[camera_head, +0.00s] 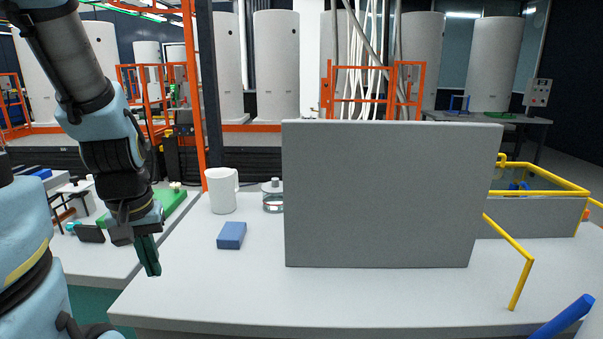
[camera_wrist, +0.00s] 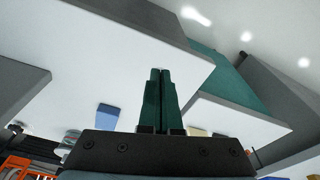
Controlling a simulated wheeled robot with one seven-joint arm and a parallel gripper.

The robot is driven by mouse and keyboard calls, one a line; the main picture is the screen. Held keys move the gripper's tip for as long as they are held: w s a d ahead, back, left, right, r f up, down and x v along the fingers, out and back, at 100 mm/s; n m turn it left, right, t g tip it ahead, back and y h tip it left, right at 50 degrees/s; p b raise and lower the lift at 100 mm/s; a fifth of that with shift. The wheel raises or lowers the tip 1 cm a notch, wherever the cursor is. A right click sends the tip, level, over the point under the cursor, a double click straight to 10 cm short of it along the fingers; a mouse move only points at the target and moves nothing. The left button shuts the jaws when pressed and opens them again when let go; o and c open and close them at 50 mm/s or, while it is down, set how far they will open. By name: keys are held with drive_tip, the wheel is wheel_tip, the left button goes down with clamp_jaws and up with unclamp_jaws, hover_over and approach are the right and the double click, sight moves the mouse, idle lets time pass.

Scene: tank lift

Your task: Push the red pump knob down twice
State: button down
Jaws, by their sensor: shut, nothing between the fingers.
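No red pump knob shows in either view. A large upright grey panel (camera_head: 385,195) stands on the white table (camera_head: 210,290) and hides what is directly behind it. In the wrist view the fingers (camera_wrist: 160,72) lie together, shut and empty.
A blue block (camera_head: 231,235), a white mug (camera_head: 222,191) and a glass jar (camera_head: 272,196) stand left of the panel. A yellow-edged grey bin (camera_head: 540,216) and a yellow rail (camera_head: 517,280) are at the right. The table's front left is clear.

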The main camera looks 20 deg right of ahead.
drive_tip(key=w+d+r+m+g+h, duration=0.1)
drive_tip(key=w+d+r+m, duration=0.1)
drive_tip(key=w+d+m, duration=0.45)
drive_tip(key=w+d+r+m+h, duration=0.2)
drive_tip(key=w+d+r+m, duration=0.1)
drive_tip(key=w+d, duration=0.65)
drive_tip(key=w+d+r+m+g+h, duration=0.1)
drive_tip(key=d+r+m, duration=0.2)
drive_tip(key=d, duration=0.5)
drive_tip(key=w+d+r+m+g+h+p, duration=0.1)
drive_tip(key=w+d+r+m+g+h, duration=0.1)
drive_tip(key=d+m, duration=0.3)
drive_tip(key=w+d+r+m+g+h, duration=0.1)
drive_tip(key=d+r+m, duration=0.3)
drive_tip(key=d, duration=0.8)
drive_tip(key=shift+w+d+r+h, duration=0.2)
drive_tip(key=shift+d+r+h, duration=0.2)
drive_tip(key=shift+h, duration=0.1)
